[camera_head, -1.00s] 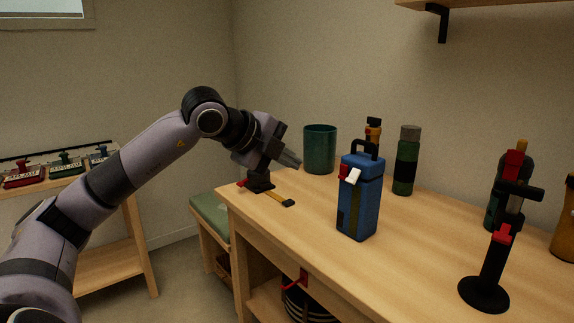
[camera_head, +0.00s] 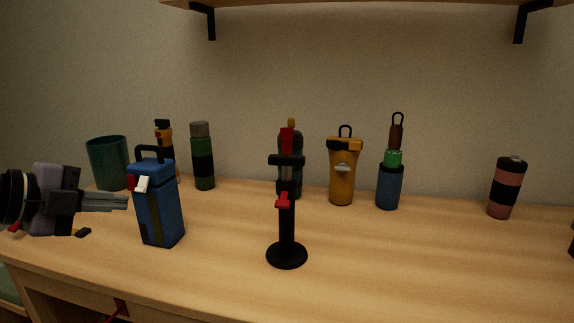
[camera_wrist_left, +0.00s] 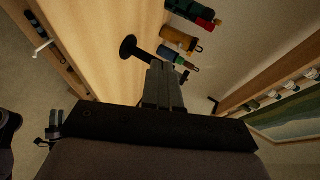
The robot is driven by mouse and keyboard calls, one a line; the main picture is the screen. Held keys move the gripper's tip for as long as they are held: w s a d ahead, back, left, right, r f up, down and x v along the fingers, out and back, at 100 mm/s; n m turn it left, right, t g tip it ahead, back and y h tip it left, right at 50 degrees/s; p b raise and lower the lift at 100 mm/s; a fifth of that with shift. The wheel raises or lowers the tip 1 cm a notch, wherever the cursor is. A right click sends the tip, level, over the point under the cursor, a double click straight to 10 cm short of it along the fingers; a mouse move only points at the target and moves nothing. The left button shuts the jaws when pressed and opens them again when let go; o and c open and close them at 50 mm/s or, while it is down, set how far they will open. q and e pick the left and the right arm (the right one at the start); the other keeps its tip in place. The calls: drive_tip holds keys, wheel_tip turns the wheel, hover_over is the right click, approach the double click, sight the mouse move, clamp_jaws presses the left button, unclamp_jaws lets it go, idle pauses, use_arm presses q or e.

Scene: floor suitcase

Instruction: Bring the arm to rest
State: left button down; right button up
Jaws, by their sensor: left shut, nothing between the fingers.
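My left gripper (camera_head: 105,201) is at the left edge of the head view, above the left end of the wooden table. Its fingers are together, point right and hold nothing. Its tips show just in front of or beside a blue box-shaped bottle (camera_head: 160,205) with a black handle. I cannot tell whether they touch. In the left wrist view the shut fingers (camera_wrist_left: 163,85) reach out over the table toward the bottles. My right gripper is not in view.
The wooden table (camera_head: 400,265) has a black stand (camera_head: 287,255) at its middle. Behind stand a green cup (camera_head: 107,163), a green bottle (camera_head: 202,157), an orange flask (camera_head: 342,172), a blue bottle (camera_head: 390,185) and a pink-black bottle (camera_head: 507,188). The front right is clear. A shelf hangs above.

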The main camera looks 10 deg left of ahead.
use_arm(q)
drive_tip(key=s+d+n+t+h, duration=0.2)
drive_tip(key=d+n+t+h, duration=0.1)
drive_tip(key=d+t+h, duration=0.5)
drive_tip(key=s+a+f+n+g+y, duration=0.3)
drive_tip(key=f+n+y, duration=0.6)
drive_tip(key=f, duration=0.2)
drive_tip(key=s+a+f+n+g+y, duration=0.3)
drive_tip(key=f+n+y, duration=0.7)
drive_tip(key=f, duration=0.1)
drive_tip(key=s+d+f+m+g+h, duration=0.1)
drive_tip(key=s+d+f+g+h, duration=0.1)
drive_tip(key=s+d+f+g, duration=0.45)
drive_tip(key=s+d+f+m+g+h, duration=0.1)
drive_tip(key=s+d+f+g+h, duration=0.25)
drive_tip(key=s+f, duration=0.55)
drive_tip(key=w+d+f+t+h, duration=0.1)
drive_tip(key=w+d+f+t, duration=0.25)
drive_tip(key=w+t, duration=0.25)
wheel_tip(320, 180, up, 15)
drive_tip(key=a+t+p, duration=0.1)
drive_tip(key=a+p, duration=0.1)
drive_tip(key=p, duration=1.6)
drive_tip(key=shift+s, duration=0.4)
